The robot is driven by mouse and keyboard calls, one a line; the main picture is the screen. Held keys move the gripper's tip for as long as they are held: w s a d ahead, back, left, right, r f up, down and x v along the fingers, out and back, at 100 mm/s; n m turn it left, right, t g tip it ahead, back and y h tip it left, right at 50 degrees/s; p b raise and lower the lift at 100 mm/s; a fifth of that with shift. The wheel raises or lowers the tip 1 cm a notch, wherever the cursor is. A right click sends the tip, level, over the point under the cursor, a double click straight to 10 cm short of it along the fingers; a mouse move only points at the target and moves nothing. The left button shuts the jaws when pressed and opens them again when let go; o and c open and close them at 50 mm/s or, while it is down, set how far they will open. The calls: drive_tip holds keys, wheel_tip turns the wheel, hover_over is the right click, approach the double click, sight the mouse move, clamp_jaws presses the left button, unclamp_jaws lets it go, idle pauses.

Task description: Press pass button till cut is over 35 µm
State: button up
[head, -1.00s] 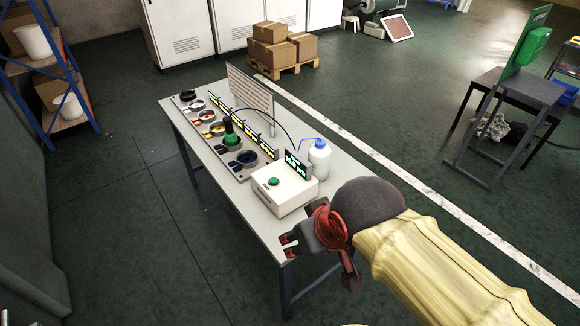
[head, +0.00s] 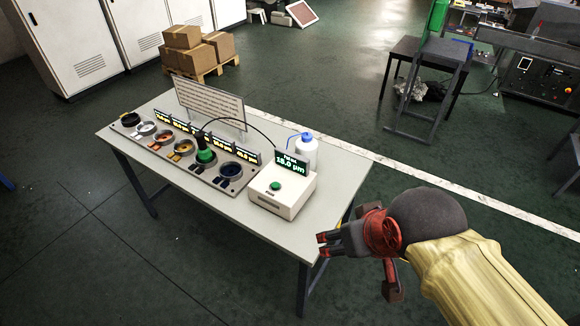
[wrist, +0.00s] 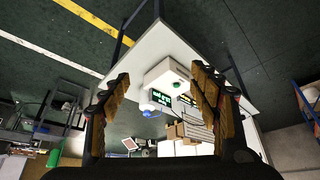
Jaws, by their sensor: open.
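The pass button (head: 275,186) is a green round button on top of a white box (head: 278,208) at the right end of the table. A small display (head: 291,172) behind it on the box reads 15.0 µm in green. In the wrist view the box (wrist: 163,75) lies ahead between the fingers, with the button (wrist: 176,84) on it. My gripper (head: 325,245) is open and empty, at the table's near right corner, to the right of the box and apart from it. In the wrist view its fingers (wrist: 160,95) are spread wide.
A rack (head: 185,168) with several coloured cups and yellow-lit labels stands left of the box. A green-topped grinding head (head: 205,155) with a black cable sits on it. A white bottle (head: 306,152) stands behind the box, and a text board (head: 210,103) stands behind the rack.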

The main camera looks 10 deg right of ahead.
drive_tip(key=shift+a, duration=0.1)
drive_tip(key=shift+c, duration=0.3)
drive_tip(key=c, duration=1.5)
clamp_jaws()
